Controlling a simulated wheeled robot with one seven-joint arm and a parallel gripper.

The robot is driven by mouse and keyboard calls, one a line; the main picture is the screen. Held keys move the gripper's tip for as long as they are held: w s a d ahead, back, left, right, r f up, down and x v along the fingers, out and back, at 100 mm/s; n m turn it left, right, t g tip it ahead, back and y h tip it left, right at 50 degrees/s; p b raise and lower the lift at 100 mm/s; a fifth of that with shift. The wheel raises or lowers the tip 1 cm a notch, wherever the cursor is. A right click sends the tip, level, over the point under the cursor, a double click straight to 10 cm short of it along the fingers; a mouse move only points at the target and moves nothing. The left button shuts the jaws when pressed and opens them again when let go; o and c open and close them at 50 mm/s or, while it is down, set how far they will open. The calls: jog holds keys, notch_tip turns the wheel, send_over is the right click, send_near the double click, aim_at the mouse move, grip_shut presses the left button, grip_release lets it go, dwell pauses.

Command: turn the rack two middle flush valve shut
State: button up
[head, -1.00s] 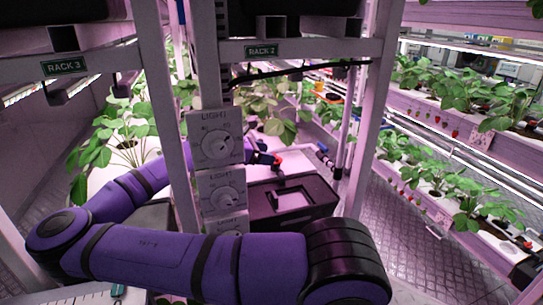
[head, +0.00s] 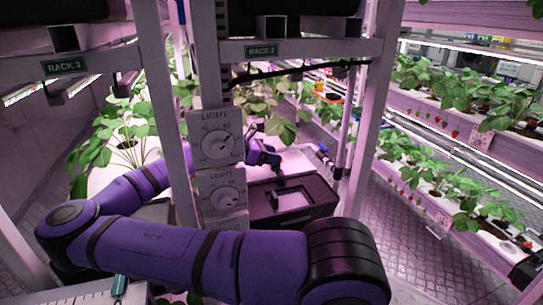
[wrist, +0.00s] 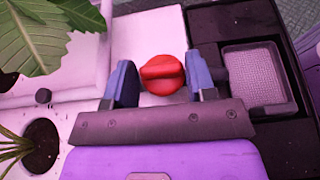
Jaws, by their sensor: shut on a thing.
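The red valve knob (wrist: 163,84) shows in the wrist view, with a raised grip bar lying roughly across the picture. My gripper (wrist: 161,68) has its two blue fingers on either side of the knob and is shut on it. In the head view my gripper (head: 270,159) is small, beyond the rack post under the RACK 2 sign (head: 262,50). The red knob is hidden there. I cannot tell from these views which flush valve of the rack this is.
A black tray (wrist: 222,22) with a recessed grey mesh lies right of the knob in the wrist view. Leaves (wrist: 40,35) hang at upper left. Light dials (head: 219,144) on the post stand near my arm. A grated aisle floor (head: 400,215) lies to the right.

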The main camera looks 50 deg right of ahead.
jog(key=shift+d+m+g, duration=0.1)
jog(key=shift+m+g, duration=0.2)
jog(key=m+g+y, duration=0.2)
jog(key=shift+w+d+m, duration=0.1)
jog(key=shift+w+m, duration=0.1)
jog(key=shift+m, duration=0.2)
jog(key=shift+w+d+m+g+y, duration=0.15)
jog(key=shift+m+g+y, duration=1.15)
jog(key=shift+m+y, duration=0.75)
jog(key=shift+y, duration=0.25)
jog(key=o, duration=0.9)
jog(key=shift+c, duration=0.2)
jog(key=v, duration=1)
jog(key=shift+w, duration=0.35)
